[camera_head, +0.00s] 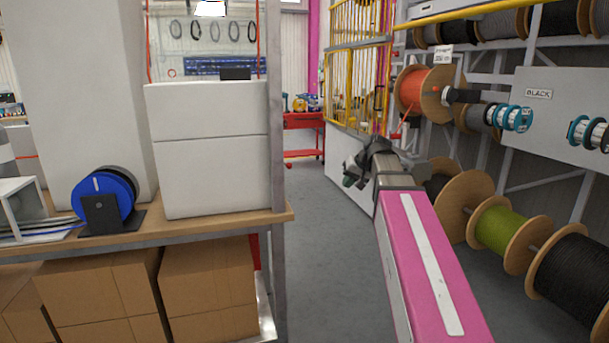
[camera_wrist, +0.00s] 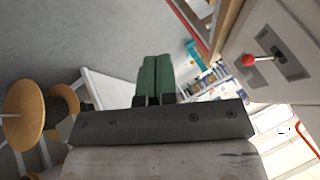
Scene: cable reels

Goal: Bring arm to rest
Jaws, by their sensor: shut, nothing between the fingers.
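My arm (camera_head: 430,265) is pink with a white stripe and reaches forward down the aisle in the head view. My gripper (camera_head: 350,178) is at its far end, small and partly hidden by the wrist. In the wrist view my gripper (camera_wrist: 153,62) shows two green fingers side by side, shut with nothing between them. It hangs in free air over the aisle and touches nothing that I can see.
A bench (camera_head: 190,226) with white boxes (camera_head: 208,150) and a blue reel (camera_head: 98,195) stands on the left. Cable reels (camera_head: 502,232) fill the rack on the right. A yellow cage (camera_head: 352,75) and a red cart (camera_head: 302,121) stand behind. Grey floor (camera_head: 318,250) is clear between.

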